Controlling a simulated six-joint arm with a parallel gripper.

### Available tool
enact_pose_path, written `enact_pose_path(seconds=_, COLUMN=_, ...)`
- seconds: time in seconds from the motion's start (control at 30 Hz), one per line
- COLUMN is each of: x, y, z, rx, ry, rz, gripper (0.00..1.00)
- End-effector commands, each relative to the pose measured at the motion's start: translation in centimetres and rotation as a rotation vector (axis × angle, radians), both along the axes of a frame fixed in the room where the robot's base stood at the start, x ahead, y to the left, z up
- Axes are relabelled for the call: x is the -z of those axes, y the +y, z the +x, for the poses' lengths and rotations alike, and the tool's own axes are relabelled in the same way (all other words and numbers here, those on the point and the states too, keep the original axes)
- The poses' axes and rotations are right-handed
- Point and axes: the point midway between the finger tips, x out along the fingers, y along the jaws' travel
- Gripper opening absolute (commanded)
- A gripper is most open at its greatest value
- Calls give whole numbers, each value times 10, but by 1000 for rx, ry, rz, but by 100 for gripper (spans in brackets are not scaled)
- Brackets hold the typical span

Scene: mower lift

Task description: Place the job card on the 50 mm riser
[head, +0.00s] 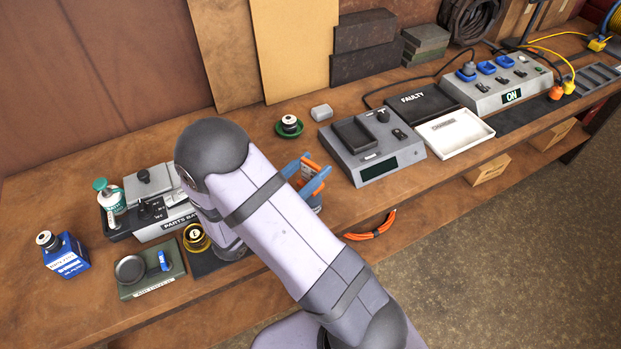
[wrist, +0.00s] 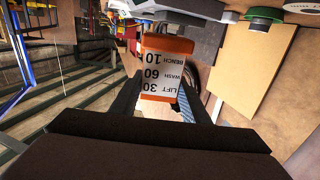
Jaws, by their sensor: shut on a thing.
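The job card, a pale card with orange ends and lines reading LIFT 30, WASH 60, BENCH 10, is between the fingers of my gripper (head: 308,180). In the wrist view the card (wrist: 163,72) appears upside down, with dark fingers on both sides of it. My gripper is shut on the card near the middle of the bench front. I cannot tell which thing is the 50 mm riser; wooden blocks (head: 489,168) under the bench have unreadable labels.
A grey scale-like device (head: 372,150), white tray (head: 453,133) and black FAULTY board (head: 420,100) stand right of my gripper. A green dish (head: 289,127) is behind it.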

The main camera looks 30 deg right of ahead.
Motion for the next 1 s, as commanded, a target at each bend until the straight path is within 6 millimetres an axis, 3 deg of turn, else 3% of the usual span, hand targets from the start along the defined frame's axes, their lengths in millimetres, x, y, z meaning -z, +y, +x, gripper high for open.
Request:
enact_pose_path(seconds=0.47, x=38, y=0, z=0, rx=0, ry=4, rz=-2, gripper=19)
enact_pose_path(seconds=0.97, x=46, y=0, z=0, rx=0, ry=1, rz=0, gripper=19)
enact_pose_path(seconds=1.0, x=45, y=0, z=0, rx=0, ry=1, rz=0, gripper=49)
